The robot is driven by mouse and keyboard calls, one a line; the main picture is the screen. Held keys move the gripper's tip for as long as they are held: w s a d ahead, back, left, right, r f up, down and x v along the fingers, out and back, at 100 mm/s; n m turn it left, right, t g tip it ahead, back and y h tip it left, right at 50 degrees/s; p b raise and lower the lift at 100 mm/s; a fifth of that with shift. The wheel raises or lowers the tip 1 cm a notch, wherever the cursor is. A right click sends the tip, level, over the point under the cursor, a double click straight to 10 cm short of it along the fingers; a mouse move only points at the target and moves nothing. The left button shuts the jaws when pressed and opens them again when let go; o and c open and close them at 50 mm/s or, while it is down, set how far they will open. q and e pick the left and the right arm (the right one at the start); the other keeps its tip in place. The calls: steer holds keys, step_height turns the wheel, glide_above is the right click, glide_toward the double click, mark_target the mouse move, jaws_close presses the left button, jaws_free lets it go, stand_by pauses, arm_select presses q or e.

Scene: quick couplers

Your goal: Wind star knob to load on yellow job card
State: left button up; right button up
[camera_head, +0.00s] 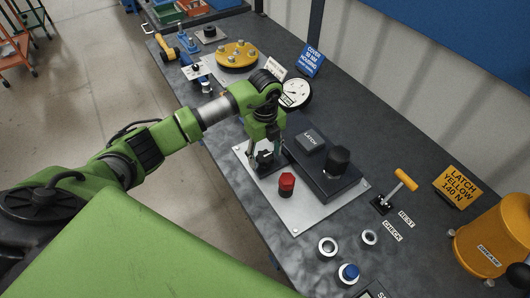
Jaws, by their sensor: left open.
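My left gripper (265,154) points down at the left part of the light metal plate (301,228). Its fingers are open, one on each side of a small dark knob (265,158), perhaps the star knob; contact cannot be told. The gripper partly hides this knob. The yellow job card (459,187) stands at the right and reads "LATCH YELLOW 140 N". A round white dial gauge (296,93) stands behind the gripper; its reading is too small to tell. My right gripper is not in view.
On the plate are a black block (327,176) labelled "LATCH", a black cylindrical knob (338,159) and a red knob (286,184). A yellow-handled lever (405,180), a blue card (311,60) and a yellow grease can (492,240) stand nearby.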

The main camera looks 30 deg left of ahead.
arm_select(q)
steer(key=c, duration=1.1)
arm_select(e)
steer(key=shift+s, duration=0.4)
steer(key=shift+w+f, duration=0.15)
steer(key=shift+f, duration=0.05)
